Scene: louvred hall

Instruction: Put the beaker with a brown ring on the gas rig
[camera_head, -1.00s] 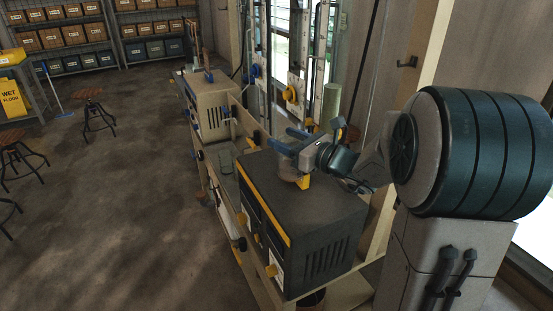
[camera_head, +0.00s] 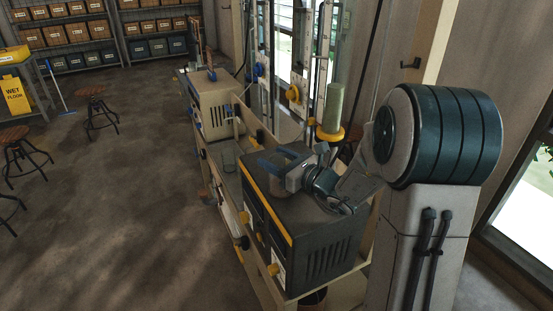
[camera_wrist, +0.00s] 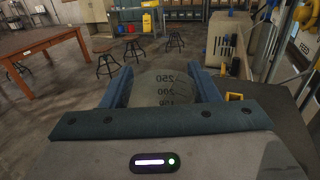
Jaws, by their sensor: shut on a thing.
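My gripper (camera_head: 279,160) is shut on a clear beaker (camera_wrist: 155,92), one blue finger on each side. Dark marks 250 and 200 show on the beaker's wall in the wrist view, where my gripper (camera_wrist: 158,84) also shows. A brown ring cannot be made out. In the head view the fingers and beaker are over the dark box-shaped unit (camera_head: 318,225) with yellow edging; whether the beaker touches its top cannot be told. Behind stands a rig of upright panels, tubes and a yellow valve wheel (camera_head: 293,93). Which part is the gas rig is not clear.
A beige unit (camera_head: 216,103) stands farther along the bench. A green cylinder with a yellow base ring (camera_head: 330,134) stands behind my gripper. The floor between is clear.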

